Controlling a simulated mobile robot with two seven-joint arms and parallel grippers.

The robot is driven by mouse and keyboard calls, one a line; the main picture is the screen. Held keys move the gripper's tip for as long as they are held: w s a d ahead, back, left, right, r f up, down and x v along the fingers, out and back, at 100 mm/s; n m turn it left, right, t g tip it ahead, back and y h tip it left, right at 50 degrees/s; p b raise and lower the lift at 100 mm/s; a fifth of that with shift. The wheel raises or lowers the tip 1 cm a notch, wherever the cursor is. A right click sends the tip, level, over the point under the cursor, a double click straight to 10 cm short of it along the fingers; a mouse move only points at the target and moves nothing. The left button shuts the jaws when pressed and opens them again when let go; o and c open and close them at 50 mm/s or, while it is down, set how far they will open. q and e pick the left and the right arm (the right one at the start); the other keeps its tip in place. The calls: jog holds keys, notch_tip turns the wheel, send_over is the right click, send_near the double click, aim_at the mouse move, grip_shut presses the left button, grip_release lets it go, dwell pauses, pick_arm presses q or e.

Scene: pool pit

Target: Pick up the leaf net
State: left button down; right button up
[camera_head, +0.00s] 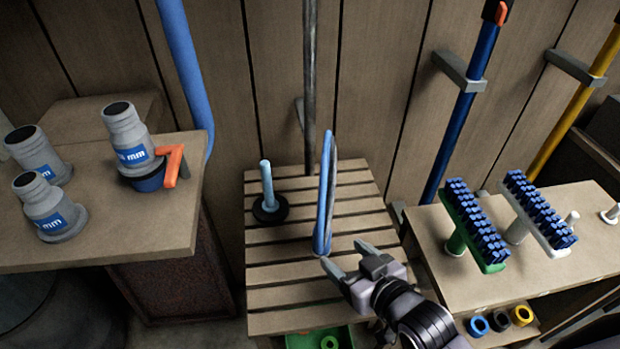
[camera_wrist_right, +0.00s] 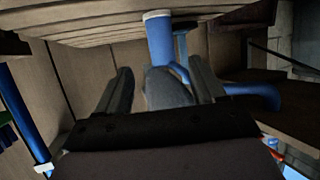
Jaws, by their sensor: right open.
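The leaf net (camera_head: 326,195) stands upright on a slatted wooden stand (camera_head: 285,297) in the middle of the head view. It shows nearly edge-on, as a narrow blue hoop with a grey side. My right gripper (camera_head: 347,258) is open, in front of and slightly right of the net's lower end. In the right wrist view a blue tube with a pale end and a grey piece below it, apparently the leaf net (camera_wrist_right: 160,42), lie between the open fingers. I cannot tell whether a finger touches it. My left gripper is not in view.
A light-blue peg on a black base (camera_head: 268,195) stands left of the net. Grey fittings (camera_head: 50,205) and an orange handle (camera_head: 174,166) are on the left table. Blue-bristled brushes (camera_head: 475,225) stand on the right table. Poles lean along the wooden wall behind.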

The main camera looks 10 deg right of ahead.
aim_at(327, 242)
jog(key=shift+x, duration=3.75)
jog(key=shift+s+a, duration=0.1)
jog(key=shift+a, duration=0.05)
grip_shut()
